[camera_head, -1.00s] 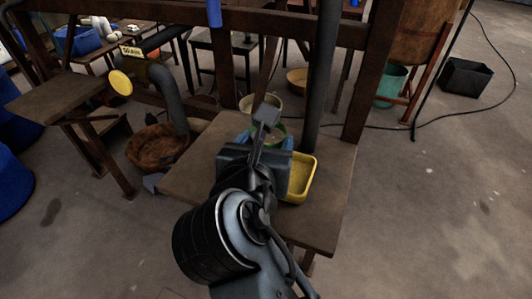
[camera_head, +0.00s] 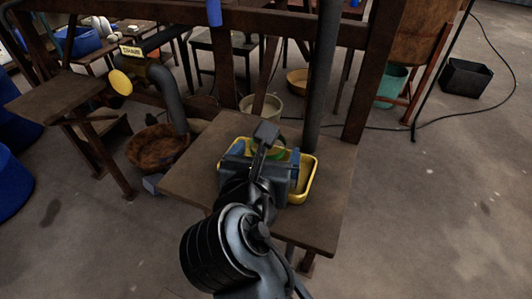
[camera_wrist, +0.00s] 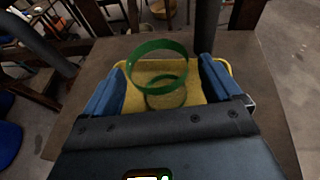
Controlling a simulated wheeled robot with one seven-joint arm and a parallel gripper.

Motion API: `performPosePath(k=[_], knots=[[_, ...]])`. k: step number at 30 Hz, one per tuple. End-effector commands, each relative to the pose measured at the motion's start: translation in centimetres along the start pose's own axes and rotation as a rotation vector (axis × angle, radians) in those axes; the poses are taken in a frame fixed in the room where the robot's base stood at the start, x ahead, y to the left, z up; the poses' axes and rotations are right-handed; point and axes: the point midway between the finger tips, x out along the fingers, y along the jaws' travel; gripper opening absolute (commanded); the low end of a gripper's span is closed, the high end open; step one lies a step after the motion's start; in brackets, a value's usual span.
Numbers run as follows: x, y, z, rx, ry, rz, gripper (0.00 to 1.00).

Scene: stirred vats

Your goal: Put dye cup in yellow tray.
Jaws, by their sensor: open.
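The dye cup shows as a green ring (camera_wrist: 140,52) between my fingers in the wrist view. A darker, smaller ring appears below it, and yellow shows through both. In the head view only a green arc of the cup (camera_head: 278,152) shows behind my gripper. The yellow tray (camera_head: 305,187) sits on the brown table, partly covered by my gripper. It also lies behind the cup in the wrist view (camera_wrist: 229,68). My gripper (camera_wrist: 164,66) is open, its blue fingers either side of the cup. I cannot tell whether the cup rests on the tray floor.
The brown table (camera_head: 325,220) has bare room right and left of the tray. A dark vertical post (camera_head: 323,80) stands close behind the tray. A pale pot (camera_head: 268,106) is beyond the table, and a brown basket (camera_head: 155,147) is on the floor at left.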

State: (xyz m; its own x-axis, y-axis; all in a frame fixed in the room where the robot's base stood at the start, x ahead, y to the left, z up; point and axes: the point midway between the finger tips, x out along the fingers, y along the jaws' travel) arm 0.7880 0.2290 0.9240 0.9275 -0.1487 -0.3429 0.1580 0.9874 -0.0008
Motion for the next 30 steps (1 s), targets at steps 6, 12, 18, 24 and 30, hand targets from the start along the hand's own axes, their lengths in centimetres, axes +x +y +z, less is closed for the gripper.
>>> performPosePath(k=[6, 12, 18, 24, 30], knots=[[-0.6, 0.0, 0.3, 0.0, 0.0, 0.002, 0.91], [-4.1, 0.1, 0.4, 0.0, 0.0, 0.005, 0.91], [-8.2, 0.1, 0.4, 0.0, 0.0, 0.004, 0.91], [-11.1, 0.1, 0.4, 0.0, 0.0, 0.002, 0.91], [-12.1, 0.0, 0.3, 0.001, 0.0, -0.001, 0.91]])
